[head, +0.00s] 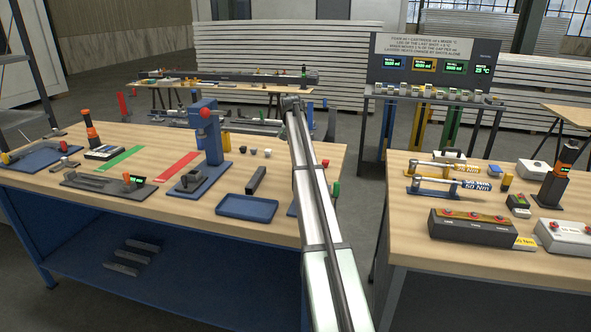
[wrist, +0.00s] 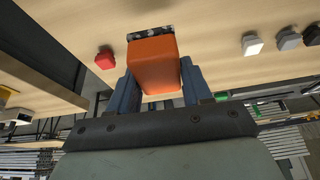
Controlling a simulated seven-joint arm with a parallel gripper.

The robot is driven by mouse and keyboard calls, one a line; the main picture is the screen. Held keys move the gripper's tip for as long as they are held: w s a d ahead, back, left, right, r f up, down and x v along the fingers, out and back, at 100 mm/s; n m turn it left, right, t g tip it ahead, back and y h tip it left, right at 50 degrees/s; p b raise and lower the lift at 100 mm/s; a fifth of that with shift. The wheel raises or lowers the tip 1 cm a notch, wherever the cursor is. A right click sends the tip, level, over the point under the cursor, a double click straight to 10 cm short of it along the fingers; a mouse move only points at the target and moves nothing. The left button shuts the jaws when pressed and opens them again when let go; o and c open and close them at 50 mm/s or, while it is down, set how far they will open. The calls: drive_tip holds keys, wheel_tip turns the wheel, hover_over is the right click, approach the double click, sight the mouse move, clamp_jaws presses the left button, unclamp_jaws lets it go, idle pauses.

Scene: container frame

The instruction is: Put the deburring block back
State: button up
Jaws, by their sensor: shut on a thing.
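An orange block (wrist: 153,58) with a dark, speckled strip at its far end, which I take to be the deburring block, is between the two blue fingers of my gripper (wrist: 158,80) in the wrist view. My gripper is shut on it. The wooden bench top shows beyond the block; I cannot tell whether they touch. In the head view my arm reaches across the right part of the left workbench (head: 125,190). The gripper and the block are hidden there behind my arm.
In the wrist view a red piece (wrist: 105,58) lies left of the block, and white (wrist: 252,45) and grey (wrist: 288,39) pieces lie right. In the head view a blue press (head: 208,140), a blue tray (head: 247,206) and a dark bar (head: 256,180) stand left of my arm.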

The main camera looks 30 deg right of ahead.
drive_tip(key=shift+n, duration=0.3)
drive_tip(key=shift+a+f+x, duration=0.1)
drive_tip(key=shift+a+x, duration=0.2)
drive_tip(key=shift+x, duration=1.3)
drive_tip(key=shift+a+f+x, duration=0.1)
drive_tip(key=shift+a+x, duration=0.2)
drive_tip(key=shift+x, duration=1.25)
drive_tip(key=shift+a+f+x, duration=0.1)
drive_tip(key=shift+a+x, duration=0.15)
drive_tip(key=shift+x, duration=1.35)
drive_tip(key=shift+w+f, duration=0.1)
drive_tip(key=shift+w, duration=0.05)
drive_tip(key=o, duration=1)
drive_tip(key=v, duration=1.2)
drive_tip(key=shift+r, duration=0.25)
